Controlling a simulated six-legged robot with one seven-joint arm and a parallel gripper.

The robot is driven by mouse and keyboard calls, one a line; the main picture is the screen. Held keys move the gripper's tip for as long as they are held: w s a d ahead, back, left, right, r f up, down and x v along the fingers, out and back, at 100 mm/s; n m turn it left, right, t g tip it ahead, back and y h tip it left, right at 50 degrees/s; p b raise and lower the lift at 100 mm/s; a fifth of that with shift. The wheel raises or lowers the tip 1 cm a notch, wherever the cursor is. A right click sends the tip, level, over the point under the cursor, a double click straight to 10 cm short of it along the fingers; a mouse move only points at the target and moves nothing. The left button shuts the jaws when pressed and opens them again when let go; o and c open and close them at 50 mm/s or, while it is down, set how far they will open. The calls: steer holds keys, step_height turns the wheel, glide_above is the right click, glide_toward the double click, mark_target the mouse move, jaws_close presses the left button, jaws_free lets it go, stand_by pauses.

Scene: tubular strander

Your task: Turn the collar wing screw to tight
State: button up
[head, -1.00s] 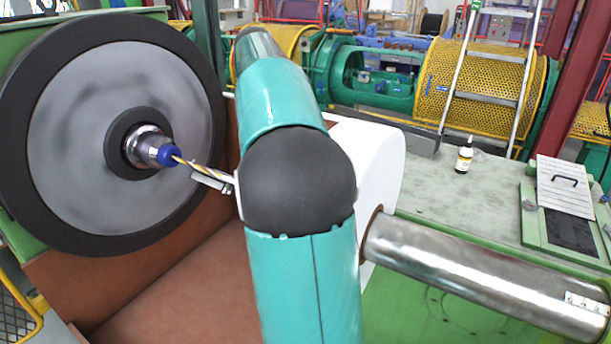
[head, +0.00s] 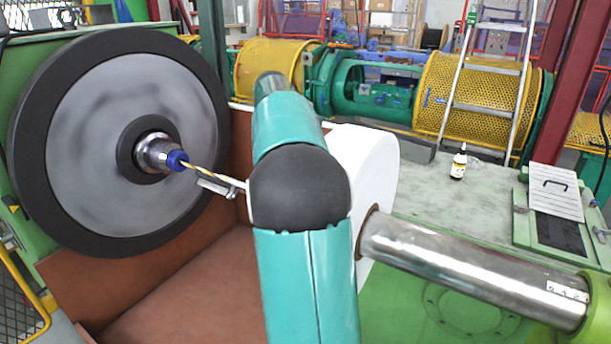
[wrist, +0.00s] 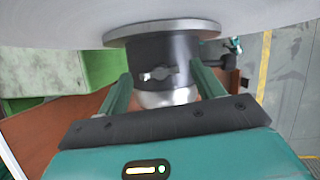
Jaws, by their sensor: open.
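In the wrist view, a dark cylindrical collar (wrist: 181,52) sits below a pale round flange. A small silver wing screw (wrist: 158,74) shows on the collar's near face, its wings roughly level in the picture. A shiny rounded metal end (wrist: 168,97) shows below the collar. My gripper (wrist: 161,77) is open. Its two teal fingers reach up on either side of the collar, with the wing screw between them; I cannot tell whether they touch the collar. In the head view my arm hides the gripper, and I cannot make out the collar or wing screw.
A white reel (head: 385,165) on a thick steel shaft (head: 460,262) stands close to my arm. A large grey disc with a black rim (head: 45,75) is at left.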

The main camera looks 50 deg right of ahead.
steer(key=shift+s, duration=0.2)
steer(key=shift+w, duration=0.1)
steer(key=shift+w+d, duration=0.1)
steer(key=c, duration=1)
steer(key=shift+m+y, duration=0.3)
steer(key=shift+m, duration=0.5)
steer(key=shift+r, duration=0.1)
steer(key=o, duration=1)
